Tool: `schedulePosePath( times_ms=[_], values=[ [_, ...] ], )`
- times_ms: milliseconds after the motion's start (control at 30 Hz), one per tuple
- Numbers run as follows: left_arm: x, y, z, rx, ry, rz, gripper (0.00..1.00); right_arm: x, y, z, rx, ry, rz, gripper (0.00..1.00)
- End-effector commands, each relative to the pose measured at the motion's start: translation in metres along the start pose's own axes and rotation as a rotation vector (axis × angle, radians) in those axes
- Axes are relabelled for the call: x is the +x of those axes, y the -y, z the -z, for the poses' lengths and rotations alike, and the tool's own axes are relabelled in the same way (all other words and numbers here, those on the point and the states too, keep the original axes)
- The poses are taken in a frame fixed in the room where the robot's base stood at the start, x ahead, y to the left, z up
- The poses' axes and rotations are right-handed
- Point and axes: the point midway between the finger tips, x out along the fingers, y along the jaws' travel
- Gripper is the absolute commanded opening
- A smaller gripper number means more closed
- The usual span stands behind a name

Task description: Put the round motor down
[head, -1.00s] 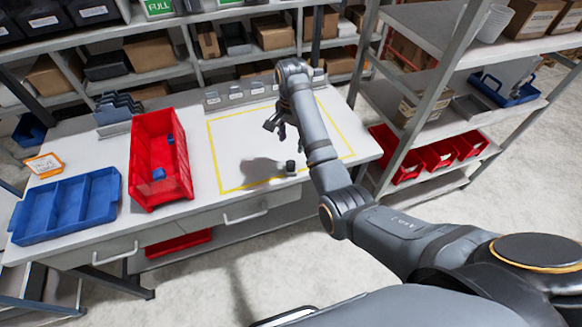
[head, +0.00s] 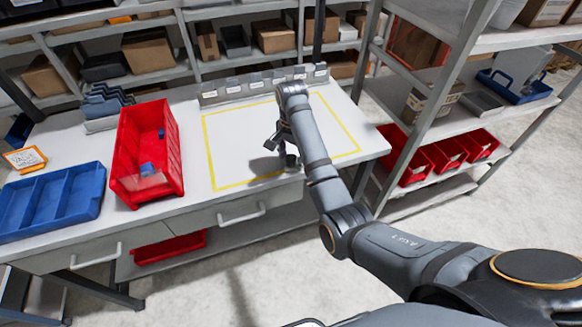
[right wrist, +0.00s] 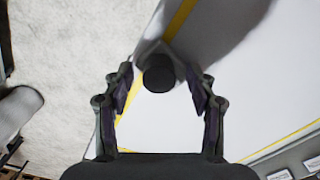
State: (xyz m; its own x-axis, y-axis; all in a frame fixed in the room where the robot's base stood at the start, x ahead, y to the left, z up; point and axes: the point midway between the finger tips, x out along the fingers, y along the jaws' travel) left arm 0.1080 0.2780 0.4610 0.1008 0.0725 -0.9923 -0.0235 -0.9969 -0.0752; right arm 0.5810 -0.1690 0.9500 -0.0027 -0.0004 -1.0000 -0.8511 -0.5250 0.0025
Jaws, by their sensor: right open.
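The round motor (head: 292,161) is small, with a dark round end and a paler body. It stands at the front line of the yellow outline (head: 231,186) on the white table. My right gripper (head: 283,147) is directly over it, open, partly covering it in the head view. In the right wrist view the motor's dark end (right wrist: 158,73) lies between the two spread fingers of the right gripper (right wrist: 160,88), with a gap on each side. The left gripper is not in view.
A red bin (head: 176,160) holding small blue parts and a blue divided tray (head: 95,208) stand left of the outline. A row of grey dispensers (head: 262,84) lines the back edge. A shelf post (head: 427,118) rises at the right. The inside of the outline is mostly clear.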

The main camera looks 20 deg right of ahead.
Motion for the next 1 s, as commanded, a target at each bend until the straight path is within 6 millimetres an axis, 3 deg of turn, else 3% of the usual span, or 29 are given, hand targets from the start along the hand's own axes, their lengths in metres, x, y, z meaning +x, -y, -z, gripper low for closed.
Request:
schedulePosePath(
  times_ms=[167,567,1000],
  values=[
    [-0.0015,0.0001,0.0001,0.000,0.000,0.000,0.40,-0.0018,0.0001,0.0003,0.000,-0.001,0.001,0.55],
    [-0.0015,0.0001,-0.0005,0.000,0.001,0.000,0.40,-0.0018,0.0001,0.0003,0.000,-0.001,0.001,0.00],
    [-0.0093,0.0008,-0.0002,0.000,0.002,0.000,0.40,-0.0094,0.0005,0.0012,0.000,-0.001,0.002,0.00]
  ],
)
